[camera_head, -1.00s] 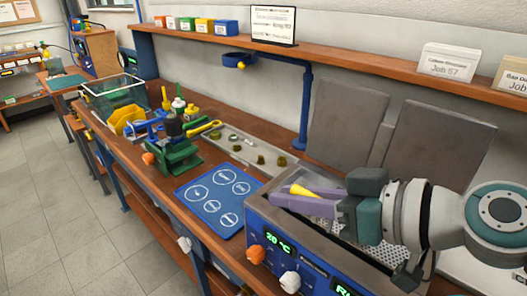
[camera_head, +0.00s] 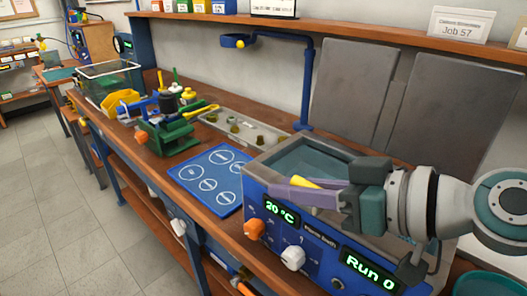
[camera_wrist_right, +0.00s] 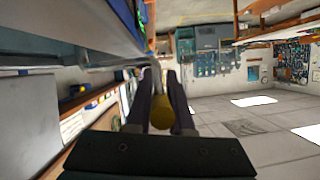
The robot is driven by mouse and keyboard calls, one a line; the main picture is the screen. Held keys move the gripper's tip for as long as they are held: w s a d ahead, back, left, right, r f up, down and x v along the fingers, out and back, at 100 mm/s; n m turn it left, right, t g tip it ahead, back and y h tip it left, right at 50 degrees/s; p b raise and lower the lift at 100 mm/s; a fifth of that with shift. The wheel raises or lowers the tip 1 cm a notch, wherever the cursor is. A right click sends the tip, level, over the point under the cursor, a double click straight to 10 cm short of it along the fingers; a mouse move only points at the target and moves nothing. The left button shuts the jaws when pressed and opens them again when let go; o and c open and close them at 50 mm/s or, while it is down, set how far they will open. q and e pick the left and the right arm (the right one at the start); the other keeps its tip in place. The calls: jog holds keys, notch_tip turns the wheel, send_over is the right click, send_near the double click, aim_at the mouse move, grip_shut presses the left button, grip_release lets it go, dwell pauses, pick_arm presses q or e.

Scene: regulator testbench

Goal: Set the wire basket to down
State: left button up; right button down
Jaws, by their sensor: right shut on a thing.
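My right gripper (camera_head: 300,190) reaches in from the right over the blue-fronted bath (camera_head: 262,205). Its purple fingers are shut on a yellow handle (camera_head: 306,182) near the bath's front rim. In the right wrist view the yellow handle (camera_wrist_right: 162,118) sits between the fingers (camera_wrist_right: 165,105). The bath's open top shows teal liquid (camera_head: 308,158) behind the gripper. No mesh of the wire basket is visible now; the liquid, fingers and arm may hide it. The front reads 20 °C and Run 0. My left gripper is not in view.
A blue mat with white outlines (camera_head: 209,178) lies left of the bath. A grey tray with several small parts (camera_head: 243,131) lies behind it. A green fixture (camera_head: 168,135) and a clear bin (camera_head: 108,84) stand farther left. Grey panels (camera_head: 350,85) rise behind the bath.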

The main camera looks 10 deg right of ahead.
jog(key=shift+s+d+f, duration=0.1)
jog(key=shift+s+f, duration=0.05)
jog(key=shift+f, duration=0.25)
jog(key=c, duration=1.1)
grip_release()
jog(key=shift+c, duration=0.2)
jog(key=o, duration=0.3)
jog(key=shift+r, duration=0.2)
jog(key=shift+o, duration=0.2)
jog(key=b+v, duration=0.1)
jog(key=v, duration=0.8)
jog(key=shift+s+d+r, duration=0.15)
jog(key=shift+s+d, duration=0.1)
